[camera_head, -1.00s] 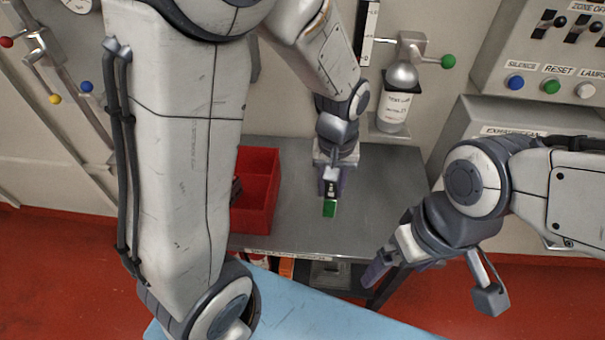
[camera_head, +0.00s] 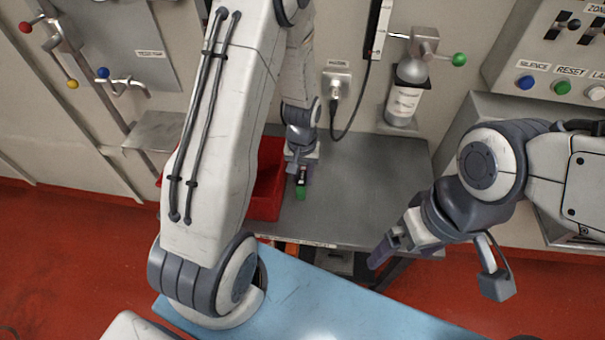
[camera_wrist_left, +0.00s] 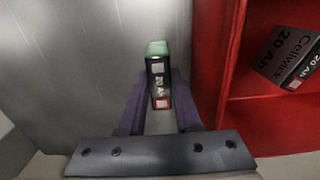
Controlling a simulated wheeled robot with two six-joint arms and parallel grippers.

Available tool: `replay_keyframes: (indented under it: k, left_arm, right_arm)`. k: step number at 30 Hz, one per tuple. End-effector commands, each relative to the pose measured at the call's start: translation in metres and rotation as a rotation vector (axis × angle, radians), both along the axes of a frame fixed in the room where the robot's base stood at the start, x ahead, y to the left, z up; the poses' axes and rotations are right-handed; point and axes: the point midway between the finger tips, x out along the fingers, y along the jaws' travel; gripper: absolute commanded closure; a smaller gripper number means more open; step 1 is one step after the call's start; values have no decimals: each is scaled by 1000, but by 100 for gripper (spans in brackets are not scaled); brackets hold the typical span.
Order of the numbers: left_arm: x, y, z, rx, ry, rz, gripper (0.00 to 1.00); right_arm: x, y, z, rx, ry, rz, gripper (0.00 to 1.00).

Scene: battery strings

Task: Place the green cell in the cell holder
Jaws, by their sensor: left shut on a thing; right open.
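The green cell (camera_head: 301,182) is a small black block with a green end, and my left gripper (camera_head: 301,172) is shut on it. In the left wrist view the cell (camera_wrist_left: 158,75) stands out between the two fingers, its green end away from the gripper. It is over the grey metal bench, beside the red bin. My right gripper (camera_head: 386,250) is open and empty, low at the right near the bench's front edge. I cannot make out a cell holder in these frames.
The red bin (camera_head: 266,205) is partly hidden behind my left arm; in the left wrist view a dark Cellwick cell (camera_wrist_left: 285,55) lies in it. The grey bench (camera_head: 365,190) is clear right of the bin. A blue surface (camera_head: 320,305) lies in front. A labelled bottle (camera_head: 404,100) hangs behind.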

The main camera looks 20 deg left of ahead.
Motion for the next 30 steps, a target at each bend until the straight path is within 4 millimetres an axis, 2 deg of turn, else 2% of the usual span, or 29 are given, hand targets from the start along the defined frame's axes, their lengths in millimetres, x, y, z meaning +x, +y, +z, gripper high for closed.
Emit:
replay_keyframes:
  k: [13, 14, 15, 16, 25, 27, 30]
  left_arm:
    - [0, 0, -9, 1, -2, 0, 100]
    - [0, 0, -7, 0, -1, 0, 57]
    - [0, 0, -7, 0, -1, 0, 41]
    - [0, 0, -7, 0, -1, 0, 38]
    - [0, 0, -6, 0, -1, 0, 38]
    - [0, 0, -1, 1, -2, 0, 38]
    - [1, 0, 6, 0, -5, 0, 38]
  right_arm:
    - [0, 0, -3, 0, 0, 0, 0]
    - [0, 0, -2, 0, 0, 0, 0]
    - [0, 0, -1, 0, 0, 0, 0]
    - [0, 0, -1, 0, 0, 0, 0]
    - [0, 0, 0, 0, 0, 0, 0]
    - [0, 0, 3, 0, 0, 0, 0]
    - [0, 0, -2, 0, 0, 0, 0]
